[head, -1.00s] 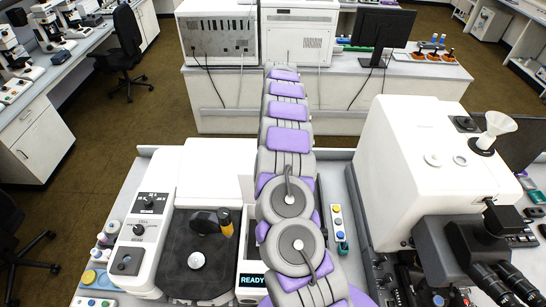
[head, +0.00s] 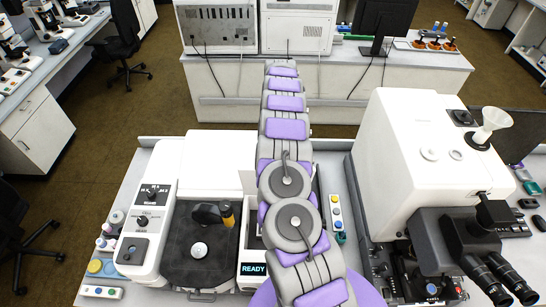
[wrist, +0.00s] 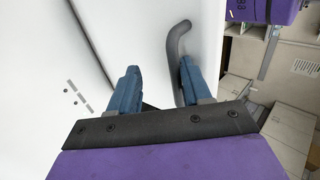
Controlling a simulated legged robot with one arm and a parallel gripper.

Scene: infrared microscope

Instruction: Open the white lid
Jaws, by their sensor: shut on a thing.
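In the wrist view, my gripper (wrist: 158,88) has two blue fingers against a large smooth white surface (wrist: 145,35), which looks like the white lid. A grey curved handle (wrist: 174,45) runs down beside the right finger and between the fingers, and the jaws are shut on it. The lower part of the handle is hidden by the gripper. A dark seam crosses the white surface at left. In the head view, the instrument with the READY display (head: 252,269) has a white rear body (head: 210,160). My arm covers its right side, and my gripper is hidden there.
A white microscope unit (head: 415,150) with dark eyepieces stands at right. A bench (head: 225,95) with white boxes and a monitor stands behind.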

